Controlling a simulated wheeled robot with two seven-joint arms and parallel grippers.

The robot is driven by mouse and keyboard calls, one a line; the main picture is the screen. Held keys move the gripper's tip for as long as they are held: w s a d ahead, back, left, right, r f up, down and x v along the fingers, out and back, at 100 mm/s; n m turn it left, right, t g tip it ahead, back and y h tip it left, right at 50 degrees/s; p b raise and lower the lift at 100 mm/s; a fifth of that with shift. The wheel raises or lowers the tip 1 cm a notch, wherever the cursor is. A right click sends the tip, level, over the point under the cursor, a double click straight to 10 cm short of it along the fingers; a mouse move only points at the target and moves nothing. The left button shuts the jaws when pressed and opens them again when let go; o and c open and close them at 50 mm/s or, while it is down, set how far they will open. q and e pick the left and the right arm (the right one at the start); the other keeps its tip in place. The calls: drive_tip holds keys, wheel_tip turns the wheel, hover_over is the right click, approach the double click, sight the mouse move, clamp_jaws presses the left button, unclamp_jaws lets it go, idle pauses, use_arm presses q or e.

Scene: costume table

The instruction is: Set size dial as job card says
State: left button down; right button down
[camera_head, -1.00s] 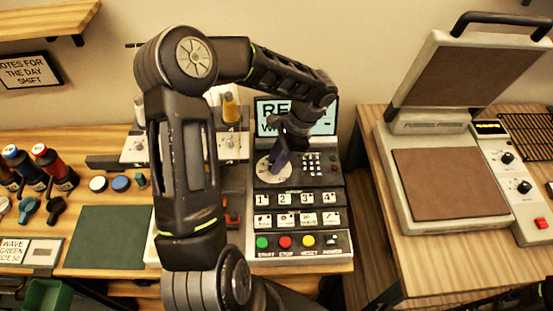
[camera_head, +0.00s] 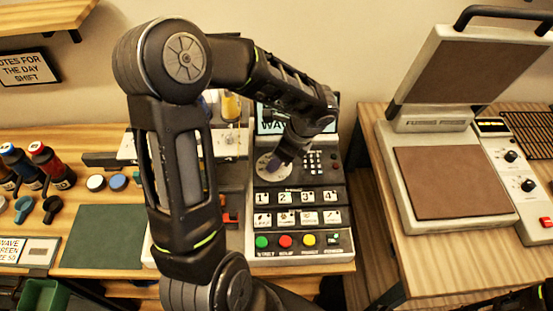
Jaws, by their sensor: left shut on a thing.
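The job card (camera_head: 24,251) lies at the table's left edge; its visible words read WAVE, GREEN and a cut-off size line ending in 50. The size dial (camera_head: 263,168) is a pale round plate on the left of the dark control panel (camera_head: 325,185). My left gripper (camera_head: 279,163) points down at the dial and is shut on its knob, which the fingers mostly hide. The dial's setting cannot be read. The panel's screen (camera_head: 268,127) shows part of the word WAVE; my arm covers the rest. My right gripper is not in view.
Numbered keys, picture keys and coloured buttons (camera_head: 285,241) sit below the dial. A heat press (camera_head: 450,180) stands open on the right table. Ink bottles (camera_head: 50,165) and a green mat (camera_head: 104,237) are at left. My left arm crosses above the panel.

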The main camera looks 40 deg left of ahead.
sight(283, 175)
use_arm(q)
drive_tip(key=m+t, duration=0.2)
drive_tip(key=m, duration=0.3)
drive_tip(key=shift+s, duration=0.15)
idle(0.4)
drive_tip(key=c, duration=1.1)
unclamp_jaws()
drive_tip(key=shift+c, duration=0.2)
drive_tip(key=v, duration=0.7)
drive_tip(key=shift+r, duration=0.35)
drive_tip(key=shift+s+d, duration=0.1)
drive_tip(key=shift+d, duration=0.05)
